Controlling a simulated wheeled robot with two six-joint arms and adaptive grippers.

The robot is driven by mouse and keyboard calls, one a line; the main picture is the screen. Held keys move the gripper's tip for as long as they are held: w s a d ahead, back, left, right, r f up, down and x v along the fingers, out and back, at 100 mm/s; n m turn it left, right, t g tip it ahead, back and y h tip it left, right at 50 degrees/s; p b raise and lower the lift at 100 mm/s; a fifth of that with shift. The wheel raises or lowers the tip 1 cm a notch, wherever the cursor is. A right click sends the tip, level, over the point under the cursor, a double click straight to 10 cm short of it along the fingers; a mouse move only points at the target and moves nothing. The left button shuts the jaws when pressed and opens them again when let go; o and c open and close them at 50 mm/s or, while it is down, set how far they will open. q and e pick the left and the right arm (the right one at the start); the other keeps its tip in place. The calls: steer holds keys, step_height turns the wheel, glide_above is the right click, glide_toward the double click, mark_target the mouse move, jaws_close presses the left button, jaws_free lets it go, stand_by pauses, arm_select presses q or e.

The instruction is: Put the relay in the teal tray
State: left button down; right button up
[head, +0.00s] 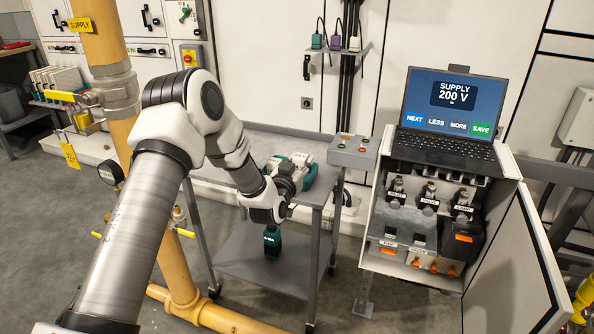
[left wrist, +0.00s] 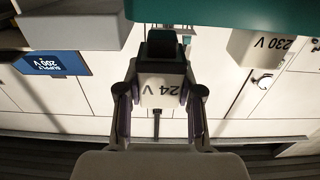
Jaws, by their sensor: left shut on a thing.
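My left gripper (head: 288,180) reaches across the grey cart top beside the teal tray (head: 311,176). In the left wrist view, its two fingers (left wrist: 160,92) close on the sides of a white relay (left wrist: 162,88) marked 24 V, with a black base; the lettering appears upside down. The teal tray also fills the upper edge of that view (left wrist: 240,14), next to the relay's base. I cannot tell whether the base touches it. A second white block marked 230 V (left wrist: 258,48) is by the tray. My right gripper is out of view.
A grey control box (head: 354,150) is at the cart's right corner. A dark green object (head: 272,243) shows below my wrist. An open cabinet (head: 420,215) with a laptop (head: 450,110) reading 200 V stands at right. Yellow pipes (head: 165,220) rise at left.

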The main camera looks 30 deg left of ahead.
arm_select(q)
steer(key=shift+w+a+f, duration=0.1)
steer(key=shift+w+a, duration=0.15)
steer(key=shift+a, duration=0.2)
steer(key=shift+w+a+f, duration=0.1)
steer(key=shift+w+a, duration=0.15)
steer(key=shift+a, duration=0.2)
step_height(320, 180, down, 4)
steer(key=shift+r+b, duration=0.25)
steer(key=shift+b, duration=0.15)
steer(key=shift+f, duration=0.1)
steer(key=c, duration=0.7)
jaws_free()
steer(key=shift+c, duration=0.2)
